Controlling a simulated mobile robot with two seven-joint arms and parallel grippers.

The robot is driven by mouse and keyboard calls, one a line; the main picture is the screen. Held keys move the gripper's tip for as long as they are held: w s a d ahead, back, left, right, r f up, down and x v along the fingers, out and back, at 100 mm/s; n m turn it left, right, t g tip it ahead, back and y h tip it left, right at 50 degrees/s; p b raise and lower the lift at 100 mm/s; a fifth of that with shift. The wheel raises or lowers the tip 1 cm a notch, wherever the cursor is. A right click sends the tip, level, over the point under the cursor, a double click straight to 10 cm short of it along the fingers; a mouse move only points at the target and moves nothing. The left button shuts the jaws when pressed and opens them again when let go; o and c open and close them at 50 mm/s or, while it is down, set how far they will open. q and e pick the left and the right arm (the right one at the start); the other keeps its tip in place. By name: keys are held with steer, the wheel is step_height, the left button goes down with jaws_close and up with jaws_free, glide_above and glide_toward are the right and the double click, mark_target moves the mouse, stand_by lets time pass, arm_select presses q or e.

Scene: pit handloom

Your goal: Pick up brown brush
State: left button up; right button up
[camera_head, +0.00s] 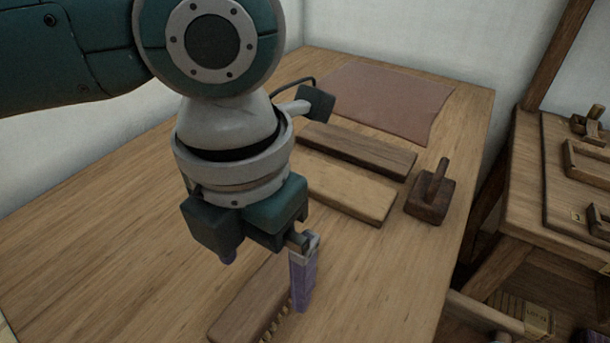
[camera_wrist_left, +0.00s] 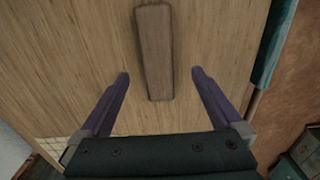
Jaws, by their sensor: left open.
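The brown brush (camera_head: 247,303) lies on the wooden table near the bottom of the head view, with a smooth brown back and pale bristles along its right edge. My left gripper (camera_head: 266,284) is above it, fingers pointing down, and partly covers its far end. In the left wrist view the brush (camera_wrist_left: 154,55) shows as a long brown block. Its near end lies between the two purple fingers of my open left gripper (camera_wrist_left: 158,75), with a gap on each side. No contact shows. My right gripper is not in view.
Two wooden boards (camera_head: 357,150) (camera_head: 350,192) and a dark block with an upright handle (camera_head: 431,194) lie farther back on the table. A reddish-brown cloth (camera_head: 385,100) covers the back. A side bench (camera_head: 530,190) with wooden tools stands at right. The table left of my gripper is clear.

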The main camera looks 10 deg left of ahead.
mark_target(266, 287)
arm_select(q)
steer(key=f, duration=0.2)
steer(key=f+b, duration=0.1)
steer(key=f, duration=0.2)
steer(key=shift+w+f, duration=0.25)
steer(key=shift+f, duration=0.1)
steer(key=c, duration=1.5)
steer(key=shift+r, duration=0.2)
step_height(266, 287, up, 20)
steer(key=p, duration=0.4)
steer(key=shift+f, duration=0.1)
